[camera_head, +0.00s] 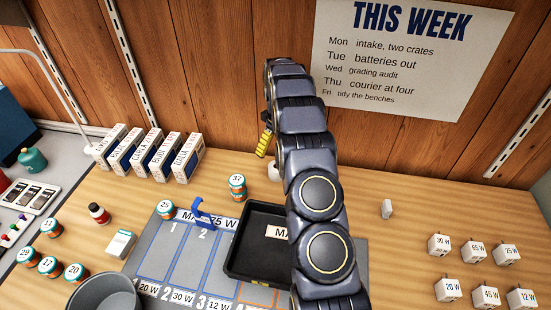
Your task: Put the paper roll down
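My arm rises through the middle of the view and bends away toward the back wall. Its far end is mostly hidden behind my own links. A yellow and black part, seemingly a finger of my gripper (265,141), shows just left of the arm. A small white rounded thing, possibly the paper roll (273,172), shows below it at the arm's left edge, partly hidden by the arm. I cannot tell whether it touches my gripper or stands on the table. Whether the fingers are open or shut is hidden.
A black tray (239,262) lies on the grey marked mat (149,263), with a blue stand (200,212) beside it. Numbered tins, one being 37 (237,187), stand left. Boxes (186,158) line the back left. White labelled blocks (473,252) stand right. Wood right of the mat is mostly clear.

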